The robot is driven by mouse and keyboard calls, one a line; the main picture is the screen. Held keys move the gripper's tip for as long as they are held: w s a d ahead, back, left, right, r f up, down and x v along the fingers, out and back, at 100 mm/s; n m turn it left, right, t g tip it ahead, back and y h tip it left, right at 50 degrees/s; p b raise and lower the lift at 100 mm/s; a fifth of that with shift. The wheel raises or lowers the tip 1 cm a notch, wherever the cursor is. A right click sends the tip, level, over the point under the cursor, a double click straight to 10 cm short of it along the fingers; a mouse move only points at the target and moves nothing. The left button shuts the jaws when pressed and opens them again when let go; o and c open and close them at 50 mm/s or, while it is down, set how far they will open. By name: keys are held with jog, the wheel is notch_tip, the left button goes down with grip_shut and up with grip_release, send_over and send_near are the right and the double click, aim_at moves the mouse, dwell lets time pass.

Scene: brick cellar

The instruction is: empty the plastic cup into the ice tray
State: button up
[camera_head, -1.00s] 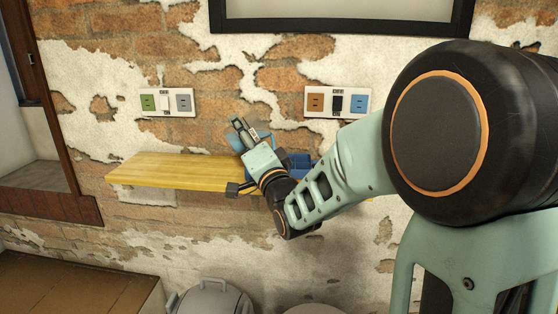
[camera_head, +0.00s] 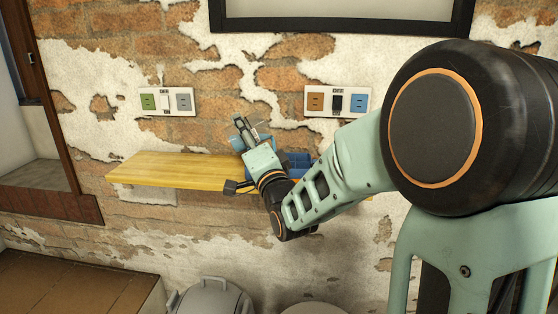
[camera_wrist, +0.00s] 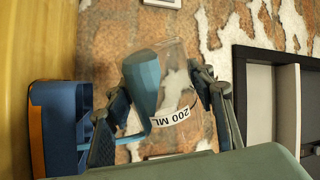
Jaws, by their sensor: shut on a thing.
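A clear plastic cup marked "200 ML" (camera_wrist: 178,112) is between the fingers of my gripper (camera_wrist: 160,108) in the wrist view. The cup is tilted, and a faceted blue mass (camera_wrist: 143,82) shows at its left side; I cannot tell whether this is its contents or a part of it. My gripper (camera_head: 241,128) is shut on the cup, above the shelf in the head view. The blue ice tray (camera_head: 299,162) sits on the shelf to the right, partly hidden by my arm. A blue and orange body, likely the tray (camera_wrist: 55,125), shows at the left of the wrist view.
The wooden shelf (camera_head: 165,168) is bare on its left side. The brick wall behind carries two socket plates (camera_head: 166,102) (camera_head: 337,103) and a dark frame (camera_head: 340,27). A grey lidded bin (camera_head: 212,297) stands below.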

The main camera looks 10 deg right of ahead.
jog(key=shift+f+m, duration=0.15)
jog(key=shift+m, duration=0.35)
jog(key=shift+w+d+r+m+h+p, duration=0.1)
jog(key=shift+d+r+m+h+p, duration=0.25)
jog(key=shift+m+p, duration=0.25)
jog(key=shift+d+r+m+h+p, duration=0.2)
jog(key=shift+d+m+p, duration=0.2)
jog(key=shift+m+p, duration=0.15)
dwell(0.4)
jog(key=shift+d+f+m+t+h+b, duration=0.15)
jog(key=shift+f+m+h+b, duration=0.1)
jog(key=shift+m, duration=0.35)
jog(key=shift+d+f+m+t+h+b, duration=0.1)
jog(key=shift+f+m+t+h, duration=0.1)
jog(key=shift+m, duration=0.35)
jog(key=shift+r, duration=0.15)
